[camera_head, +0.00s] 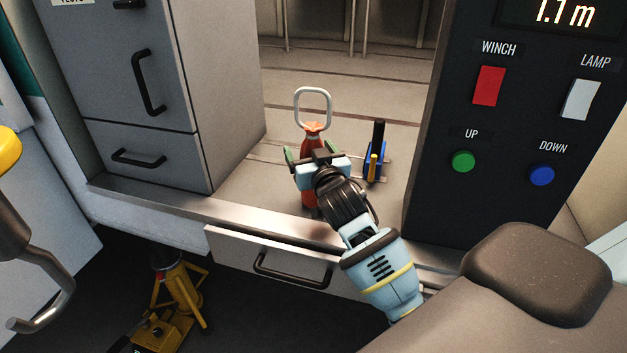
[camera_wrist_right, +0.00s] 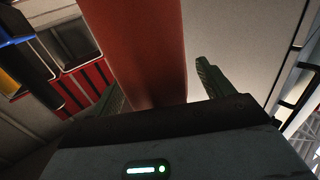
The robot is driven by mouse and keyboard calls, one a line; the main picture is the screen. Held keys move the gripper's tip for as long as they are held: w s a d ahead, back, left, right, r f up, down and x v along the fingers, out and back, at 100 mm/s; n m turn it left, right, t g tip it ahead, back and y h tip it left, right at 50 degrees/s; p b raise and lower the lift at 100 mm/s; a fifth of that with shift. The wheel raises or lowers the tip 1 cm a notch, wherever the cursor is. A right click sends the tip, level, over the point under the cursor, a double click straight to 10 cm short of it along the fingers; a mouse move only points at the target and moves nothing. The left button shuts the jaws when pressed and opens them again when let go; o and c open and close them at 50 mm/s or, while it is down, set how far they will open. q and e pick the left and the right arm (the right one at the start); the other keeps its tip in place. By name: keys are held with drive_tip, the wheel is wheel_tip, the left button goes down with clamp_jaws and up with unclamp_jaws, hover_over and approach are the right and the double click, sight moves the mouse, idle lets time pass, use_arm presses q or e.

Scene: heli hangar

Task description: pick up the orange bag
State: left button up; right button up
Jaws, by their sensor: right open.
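The orange bag (camera_head: 313,142) stands upright on the floor of the opening, with a pale loop handle (camera_head: 313,107) above its gathered top. My right gripper (camera_head: 314,156) is in front of it and hides its middle. A little orange shows again below the gripper. In the right wrist view the bag (camera_wrist_right: 140,45) rises as a broad red-orange shape between the two green fingers (camera_wrist_right: 158,88). The fingers are open, one on each side of it. I cannot tell whether either finger touches it. My left gripper is not in view.
A blue item with a black upright and a yellow part (camera_head: 375,160) stands close on the right. A grey drawer cabinet (camera_head: 225,100) is at left, a dark control panel (camera_head: 500,110) at right. A drawer (camera_head: 260,262) is below the metal sill; a metal hook (camera_head: 45,280) hangs at far left.

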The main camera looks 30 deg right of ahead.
clamp_jaws()
drive_tip(key=shift+r, duration=0.15)
idle(0.6)
